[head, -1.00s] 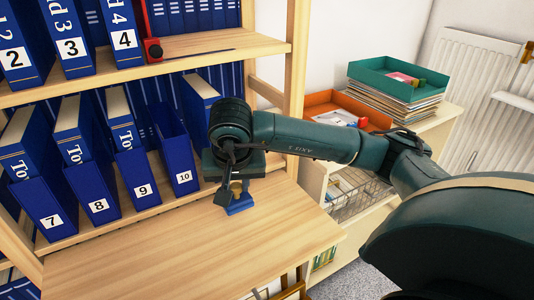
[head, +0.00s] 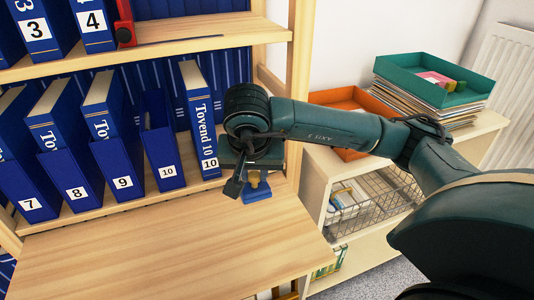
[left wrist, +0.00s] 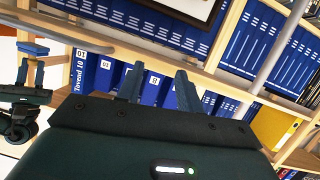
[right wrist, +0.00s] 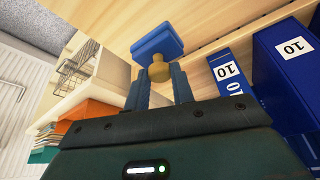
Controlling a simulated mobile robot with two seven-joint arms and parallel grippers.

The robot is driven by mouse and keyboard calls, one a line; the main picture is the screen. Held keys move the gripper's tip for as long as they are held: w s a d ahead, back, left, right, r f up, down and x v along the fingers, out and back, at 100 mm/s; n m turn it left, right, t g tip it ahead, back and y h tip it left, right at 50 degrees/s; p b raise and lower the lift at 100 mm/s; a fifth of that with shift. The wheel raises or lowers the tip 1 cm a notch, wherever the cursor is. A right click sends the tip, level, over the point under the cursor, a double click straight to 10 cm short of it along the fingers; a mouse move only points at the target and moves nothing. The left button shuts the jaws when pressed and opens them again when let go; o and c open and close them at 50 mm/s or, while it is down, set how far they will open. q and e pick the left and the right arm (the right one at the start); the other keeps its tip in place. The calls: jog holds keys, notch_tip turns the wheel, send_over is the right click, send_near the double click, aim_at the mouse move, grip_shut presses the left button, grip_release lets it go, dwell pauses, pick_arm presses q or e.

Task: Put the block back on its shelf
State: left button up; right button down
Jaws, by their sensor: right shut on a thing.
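The block (head: 257,192) is blue with a yellow-brown knob. My right gripper (right wrist: 160,85) is shut on the knob, and the blue part (right wrist: 157,44) sticks out beyond the fingertips. In the head view it hangs over the right part of the wooden worktop (head: 150,250); I cannot tell the gap beneath it. The wooden shelf unit (head: 200,42) stands behind, with blue numbered volumes and boxes. My left gripper (left wrist: 158,85) is open and empty in its own wrist view, facing the shelves. The block and right gripper also show at that view's left edge.
Volume 10 (head: 200,120) stands left of my right gripper, beside the box marked 10 (head: 160,140). A red item (head: 125,25) stands on the upper shelf, with bare board to its right. A low cabinet with an orange tray (head: 345,98) and a green tray (head: 432,80) stands right.

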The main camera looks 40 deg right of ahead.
jog(key=shift+w+d, duration=0.1)
jog(key=shift+d, duration=0.2)
pick_arm(q)
jog(key=shift+d+f, duration=0.1)
jog(key=shift+d, duration=0.2)
pick_arm(e)
jog(key=shift+w+d+f, duration=0.6)
jog(key=shift+w+d, duration=1.15)
jog(key=shift+w, duration=0.6)
jog(key=shift+w+d+f, duration=0.55)
jog(key=shift+w+d, duration=1.15)
jog(key=shift+w, duration=0.7)
jog(key=shift+w+d+f, duration=0.6)
jog(key=shift+w+d, duration=1.15)
jog(key=shift+w, duration=0.6)
pick_arm(q)
jog(key=shift+f, duration=0.1)
pick_arm(e)
jog(key=shift+f, duration=0.1)
jog(key=c, duration=1.2)
grip_release()
pick_arm(q)
jog(key=shift+s, duration=0.1)
